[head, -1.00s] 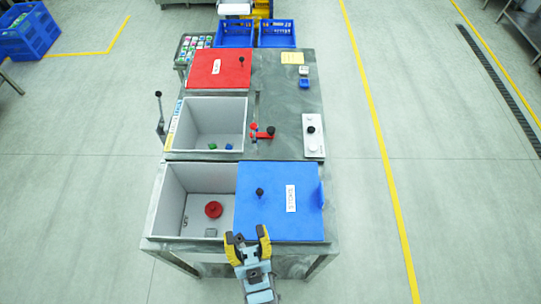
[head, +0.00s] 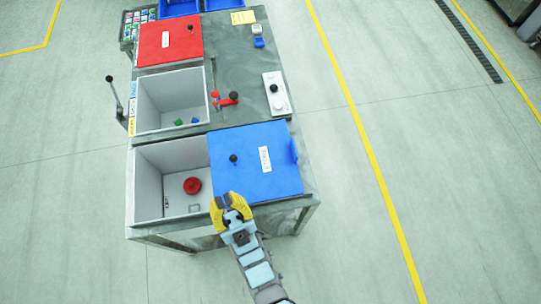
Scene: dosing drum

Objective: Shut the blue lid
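The blue lid (head: 275,180) lies flat on the table to the right of the near grey compartment (head: 145,188), which is uncovered. The lid has a black knob (head: 234,158) near its left edge, a white label and a small upright blue tab (head: 293,151) at its right edge. My gripper (head: 231,200), with yellow fingers, is at the near left corner of the lid, over the table's front edge. Its fingers look spread with nothing between them. Whether it touches the lid cannot be told.
A red disc-shaped object (head: 192,185) lies in the near compartment. The middle compartment (head: 150,102) is open with small green and blue pieces. A red lid (head: 168,41) lies behind it. A red lever (head: 228,100) and a white panel with a black knob (head: 274,90) stand beyond the blue lid.

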